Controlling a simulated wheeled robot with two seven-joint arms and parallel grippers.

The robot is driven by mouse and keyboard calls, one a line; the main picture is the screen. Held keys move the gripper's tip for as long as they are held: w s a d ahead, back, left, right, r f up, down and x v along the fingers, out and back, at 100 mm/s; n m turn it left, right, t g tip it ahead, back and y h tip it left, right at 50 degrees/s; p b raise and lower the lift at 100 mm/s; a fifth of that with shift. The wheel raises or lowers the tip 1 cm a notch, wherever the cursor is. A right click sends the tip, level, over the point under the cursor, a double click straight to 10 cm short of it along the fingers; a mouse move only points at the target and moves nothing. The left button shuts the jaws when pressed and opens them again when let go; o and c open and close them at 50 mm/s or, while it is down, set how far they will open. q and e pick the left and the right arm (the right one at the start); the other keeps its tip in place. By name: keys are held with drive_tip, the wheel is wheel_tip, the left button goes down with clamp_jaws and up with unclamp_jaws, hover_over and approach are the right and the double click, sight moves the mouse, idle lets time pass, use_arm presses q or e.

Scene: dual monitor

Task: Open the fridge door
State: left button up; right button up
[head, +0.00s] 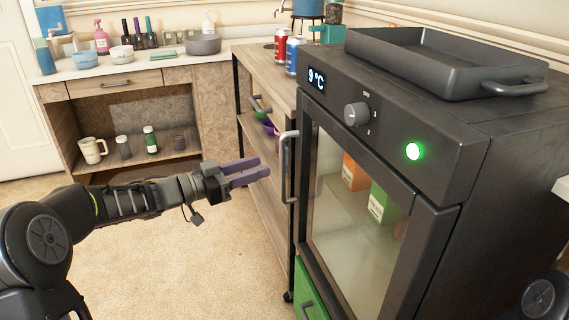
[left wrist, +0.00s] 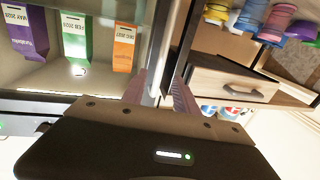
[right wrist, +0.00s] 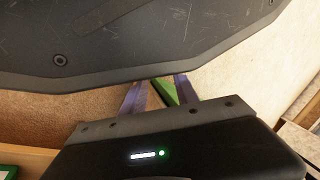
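The black fridge (head: 420,150) stands at the right of the head view, its glass door (head: 345,215) shut. A vertical grey door handle (head: 289,165) runs along the door's left edge. My left gripper (head: 262,167) has purple fingers pointing at the handle from the left, apart from it in the head view. Its fingers are open and empty. In the left wrist view the handle (left wrist: 160,50) shows ahead of the fingers, with cartons behind the glass. My right gripper (right wrist: 158,92) shows only in the right wrist view, fingers apart and empty, below a large dark surface.
A dark tray (head: 440,60) sits on the fridge. A wooden cabinet (head: 262,130) with red and blue cans (head: 281,45) stands left of it. A counter (head: 120,72) with bottles and bowls is at the back left. The carpet (head: 170,240) is clear.

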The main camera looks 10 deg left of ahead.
sight(282, 160)
use_arm(q)
drive_tip(key=shift+w+d, duration=0.1)
drive_tip(key=b+x, duration=0.3)
drive_tip(key=x, duration=0.4)
drive_tip(key=shift+f, duration=0.15)
drive_tip(key=shift+w+d, duration=0.2)
clamp_jaws()
idle(1.2)
